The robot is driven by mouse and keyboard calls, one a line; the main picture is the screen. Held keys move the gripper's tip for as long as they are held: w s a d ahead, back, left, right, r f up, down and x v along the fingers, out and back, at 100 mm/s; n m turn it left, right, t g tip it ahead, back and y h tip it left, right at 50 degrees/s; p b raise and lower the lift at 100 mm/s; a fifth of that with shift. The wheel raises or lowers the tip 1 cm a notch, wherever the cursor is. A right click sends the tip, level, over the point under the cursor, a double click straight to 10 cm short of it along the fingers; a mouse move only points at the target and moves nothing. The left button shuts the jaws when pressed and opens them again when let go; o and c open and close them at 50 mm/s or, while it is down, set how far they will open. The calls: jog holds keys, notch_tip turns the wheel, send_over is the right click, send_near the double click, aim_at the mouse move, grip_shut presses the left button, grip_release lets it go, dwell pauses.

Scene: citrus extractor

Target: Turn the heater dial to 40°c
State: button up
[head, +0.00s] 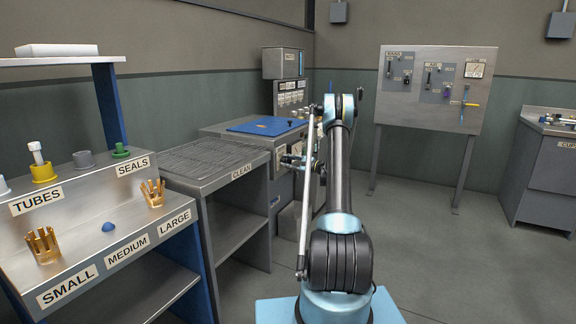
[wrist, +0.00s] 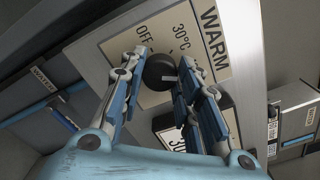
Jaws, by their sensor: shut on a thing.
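The heater dial (wrist: 158,68) is a round black knob on a beige plate marked OFF, 30°C and WARM in the wrist view. A small light mark shows on its right side. Any 40°C mark is hidden, probably by my right-hand finger. My gripper (wrist: 162,72) has its two blue-grey fingers on either side of the dial and is shut on it. In the head view my gripper (head: 293,160) is at the front of the machine, and the dial is not clear.
The machine has a blue top (head: 262,125) and a tall control panel (head: 290,95) behind. A grated CLEAN bench (head: 205,160) stands at left of it. A shelf unit (head: 85,225) with labelled parts is in the left foreground. A gauge board (head: 435,90) stands at right. Floor at right is clear.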

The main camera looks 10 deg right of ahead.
jog(key=shift+d+f+m, duration=0.1)
jog(key=shift+f+m, duration=0.05)
jog(key=shift+m, duration=0.15)
jog(key=o, duration=1.1)
jog(key=shift+f, duration=0.1)
jog(key=v, duration=1.2)
